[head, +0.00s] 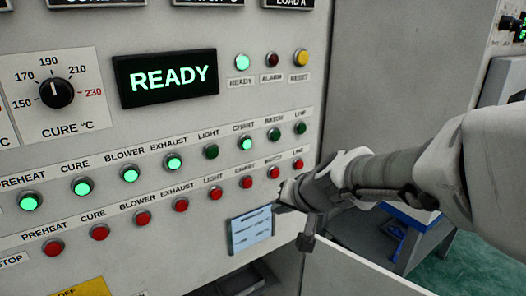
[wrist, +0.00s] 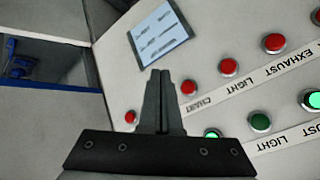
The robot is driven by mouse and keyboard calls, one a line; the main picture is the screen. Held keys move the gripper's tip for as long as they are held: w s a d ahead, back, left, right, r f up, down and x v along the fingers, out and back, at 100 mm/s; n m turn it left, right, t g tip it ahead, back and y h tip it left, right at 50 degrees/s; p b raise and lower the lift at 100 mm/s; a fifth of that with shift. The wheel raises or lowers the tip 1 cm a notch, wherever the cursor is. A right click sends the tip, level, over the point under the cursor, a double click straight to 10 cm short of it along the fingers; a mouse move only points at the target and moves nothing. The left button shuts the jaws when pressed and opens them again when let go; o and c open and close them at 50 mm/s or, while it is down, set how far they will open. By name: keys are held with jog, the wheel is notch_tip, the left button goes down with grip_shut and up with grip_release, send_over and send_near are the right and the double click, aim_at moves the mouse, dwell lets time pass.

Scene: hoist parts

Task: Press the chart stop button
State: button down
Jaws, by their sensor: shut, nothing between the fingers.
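The chart stop button (head: 246,183) is a red round button in the lower row of the panel, under a CHART label. In the wrist view the red chart button (wrist: 188,87) is just right of my fingers, beside the upside-down CHART label. The green chart lamp button (head: 246,143) above it is lit. My gripper (wrist: 161,74) is shut and empty, its tips pointing at the panel between the chart button and the paper card. In the head view my gripper (head: 280,206) is below and right of the chart button. I cannot tell whether the tips touch the panel.
The red light button (head: 215,193) and red batch button (head: 274,172) flank the chart button closely. A pale blue card (head: 250,230) is fixed below the row. A READY display (head: 166,78) and a cure dial (head: 56,93) are above. A blue-framed stand (head: 405,240) is right.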

aim_at(250, 188)
jog(key=w+a+p, duration=0.3)
jog(key=w+a, duration=0.2)
jog(key=w, duration=0.2)
jog(key=shift+w, duration=0.15)
jog(key=shift+w, duration=0.15)
dwell(2.0)
jog(key=shift+w+a, duration=0.25)
jog(key=shift+w+a+p, duration=0.25)
jog(key=shift+w+p, duration=0.1)
jog(key=shift+p, duration=0.05)
dwell(0.7)
dwell(0.3)
jog(key=shift+s+d+b, duration=0.55)
jog(key=shift+s, duration=0.2)
jog(key=shift+s+d+b, duration=0.65)
jog(key=shift+s+d, duration=0.05)
jog(key=shift+s, duration=0.35)
jog(key=shift+s+d+b, duration=0.65)
jog(key=shift+s+d, duration=0.05)
jog(key=shift+s, duration=0.3)
